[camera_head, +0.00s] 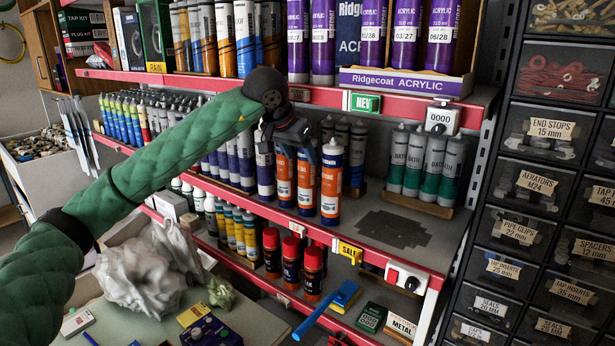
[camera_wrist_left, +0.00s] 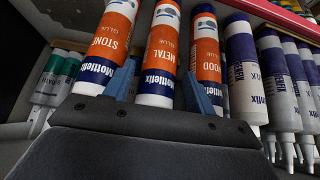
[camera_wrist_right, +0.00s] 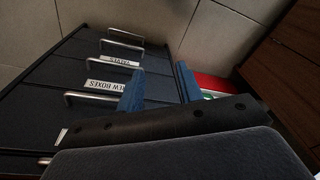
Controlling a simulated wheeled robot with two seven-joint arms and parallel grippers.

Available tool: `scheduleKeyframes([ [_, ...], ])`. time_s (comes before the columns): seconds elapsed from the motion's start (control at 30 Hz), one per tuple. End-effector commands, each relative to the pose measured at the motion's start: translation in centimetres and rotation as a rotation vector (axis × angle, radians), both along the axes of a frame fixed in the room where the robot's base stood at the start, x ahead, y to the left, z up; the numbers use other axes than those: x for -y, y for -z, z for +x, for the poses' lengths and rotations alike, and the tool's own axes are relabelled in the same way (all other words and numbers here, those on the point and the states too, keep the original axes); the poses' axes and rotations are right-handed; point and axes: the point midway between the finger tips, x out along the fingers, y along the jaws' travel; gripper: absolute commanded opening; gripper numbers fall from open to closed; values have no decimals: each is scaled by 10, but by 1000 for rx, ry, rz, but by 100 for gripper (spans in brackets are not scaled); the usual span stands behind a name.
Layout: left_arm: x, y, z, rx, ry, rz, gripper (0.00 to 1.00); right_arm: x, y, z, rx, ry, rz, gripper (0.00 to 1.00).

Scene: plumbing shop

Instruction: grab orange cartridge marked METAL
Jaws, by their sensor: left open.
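Three white cartridges with orange and blue labels stand in a row on the middle shelf. In the left wrist view their labels read STONE (camera_wrist_left: 103,45), METAL (camera_wrist_left: 160,50) and WOOD (camera_wrist_left: 205,50). The METAL cartridge is the middle one; it also shows in the head view (camera_head: 306,184), with its top hidden by my gripper. My left gripper (camera_head: 290,140) is open at the upper part of this row. In the left wrist view its blue fingers (camera_wrist_left: 158,92) stand on either side of the METAL cartridge. Contact cannot be told. My right gripper (camera_wrist_right: 160,88) is open and empty.
Green-banded cartridges (camera_head: 412,165) stand to the right, past a bare dark patch (camera_head: 392,229) of shelf. The red-edged upper shelf (camera_head: 330,97) is close above my left gripper. Red-capped cans (camera_head: 291,262) stand below. Drawers (camera_wrist_right: 90,95) are near my right gripper.

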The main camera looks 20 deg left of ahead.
Motion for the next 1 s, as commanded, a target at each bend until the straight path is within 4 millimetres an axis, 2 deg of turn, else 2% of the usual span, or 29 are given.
scheduleKeyframes([
  [0.4,5,22,19,-1,1,0,56,8,67,-13,-7,1,-12,36],
  [0.6,6,30,23,-1,0,0,56,11,81,-17,-6,1,-14,36],
  [0.83,6,30,23,0,0,0,56,10,82,-17,-5,1,-14,36],
  [0.87,6,30,23,0,0,0,52,10,82,-17,-5,1,-14,36],
  [1.0,6,30,23,0,0,0,24,10,82,-17,-4,1,-14,36],
])
